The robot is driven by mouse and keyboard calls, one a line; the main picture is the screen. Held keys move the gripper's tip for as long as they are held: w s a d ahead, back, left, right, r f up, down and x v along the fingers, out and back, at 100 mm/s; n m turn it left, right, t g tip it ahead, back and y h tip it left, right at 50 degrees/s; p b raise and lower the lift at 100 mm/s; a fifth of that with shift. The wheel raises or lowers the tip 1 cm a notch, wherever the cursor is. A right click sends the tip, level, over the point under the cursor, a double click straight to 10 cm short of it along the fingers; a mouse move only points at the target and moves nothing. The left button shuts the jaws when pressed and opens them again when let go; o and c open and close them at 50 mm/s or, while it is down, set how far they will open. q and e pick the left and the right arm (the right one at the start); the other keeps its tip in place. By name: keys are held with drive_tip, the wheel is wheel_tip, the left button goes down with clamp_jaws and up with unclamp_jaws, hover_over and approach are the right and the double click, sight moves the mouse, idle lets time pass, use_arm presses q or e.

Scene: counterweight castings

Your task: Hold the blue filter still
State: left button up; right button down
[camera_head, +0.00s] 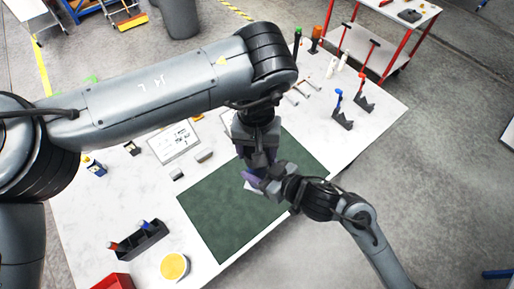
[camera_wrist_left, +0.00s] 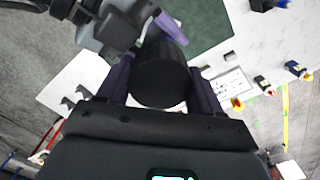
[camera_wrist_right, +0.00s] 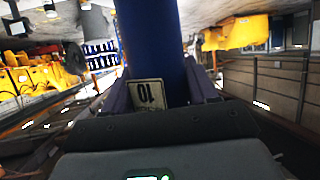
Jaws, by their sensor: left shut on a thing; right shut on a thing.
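The blue filter (camera_wrist_right: 150,40) is a blue cylinder with a pale label reading 10, between the fingers of my right gripper (camera_wrist_right: 160,90) in the right wrist view. In the left wrist view my left gripper (camera_wrist_left: 160,82) is shut on a black, round-ended cylinder (camera_wrist_left: 158,80); I cannot tell whether it is part of the filter. My right gripper's grey body and purple fingers show close behind it. In the head view, my left gripper (camera_head: 258,166) and right gripper (camera_head: 264,183) meet above the green mat, hiding most of what they hold.
The green mat (camera_head: 225,220) lies on the white table (camera_head: 85,205) and its near part is clear. A black holder (camera_head: 138,241), a yellow-topped round container (camera_head: 174,266) and a red bin (camera_head: 112,282) stand at the near left. Printed paper (camera_head: 173,143) lies beyond the mat. A red-framed cart (camera_head: 378,45) stands behind.

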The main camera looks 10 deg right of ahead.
use_arm(q)
drive_tip(key=shift+s+d+f, duration=0.1)
drive_tip(key=shift+s+f, duration=0.15)
drive_tip(key=shift+f, duration=0.3)
drive_tip(key=shift+s+d+f, duration=0.1)
drive_tip(key=shift+s+f, duration=0.1)
drive_tip(key=shift+f, duration=0.3)
idle(0.6)
drive_tip(key=o, duration=0.7)
drive_tip(key=shift+w+r, duration=0.1)
drive_tip(key=shift+r, duration=2.05)
drive_tip(key=shift+w+a, duration=0.1)
drive_tip(key=shift+r, duration=0.1)
drive_tip(key=c, duration=0.5)
